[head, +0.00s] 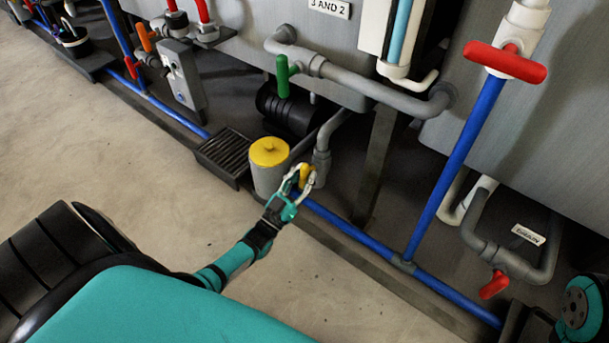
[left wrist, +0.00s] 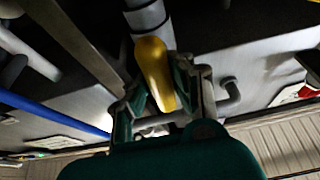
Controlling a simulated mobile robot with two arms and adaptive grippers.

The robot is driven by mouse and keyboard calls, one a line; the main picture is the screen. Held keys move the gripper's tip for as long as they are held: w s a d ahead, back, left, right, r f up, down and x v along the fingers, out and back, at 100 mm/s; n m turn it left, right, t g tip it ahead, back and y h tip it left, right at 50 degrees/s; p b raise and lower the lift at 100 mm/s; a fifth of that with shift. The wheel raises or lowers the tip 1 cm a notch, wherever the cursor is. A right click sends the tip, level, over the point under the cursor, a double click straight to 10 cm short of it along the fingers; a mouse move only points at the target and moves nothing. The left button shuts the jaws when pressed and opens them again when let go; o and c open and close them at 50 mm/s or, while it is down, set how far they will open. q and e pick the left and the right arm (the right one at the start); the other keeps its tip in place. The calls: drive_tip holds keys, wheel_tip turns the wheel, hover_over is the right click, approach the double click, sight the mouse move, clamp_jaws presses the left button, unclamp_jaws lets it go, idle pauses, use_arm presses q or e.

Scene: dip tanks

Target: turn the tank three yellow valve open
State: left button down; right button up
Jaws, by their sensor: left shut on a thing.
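The yellow valve handle (head: 305,175) is low on the grey pipework in front of the tanks, just right of the grey canister with a yellow lid. My left gripper (head: 299,178) reaches it from the front and is shut on it. In the left wrist view the yellow handle (left wrist: 155,72) lies between the two fingers of the gripper (left wrist: 162,95), with its upper end at a grey pipe fitting. Part of the handle is hidden by the fingers in the head view. My right gripper does not show.
The grey canister (head: 268,177) stands close left of my gripper. A blue pipe (head: 365,240) runs low along the floor to the right. A green valve (head: 283,76) and a red valve (head: 505,62) are higher up. The floor (head: 120,150) at left is clear.

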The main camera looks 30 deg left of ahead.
use_arm(q)
drive_tip(key=shift+s+a, duration=0.1)
drive_tip(key=shift+a, duration=0.1)
idle(0.3)
drive_tip(key=c, duration=1.3)
unclamp_jaws()
drive_tip(key=shift+o, duration=0.7)
drive_tip(key=shift+f, duration=0.1)
drive_tip(key=d+v, duration=0.1)
drive_tip(key=v, duration=1.1)
drive_tip(key=shift+a, duration=0.35)
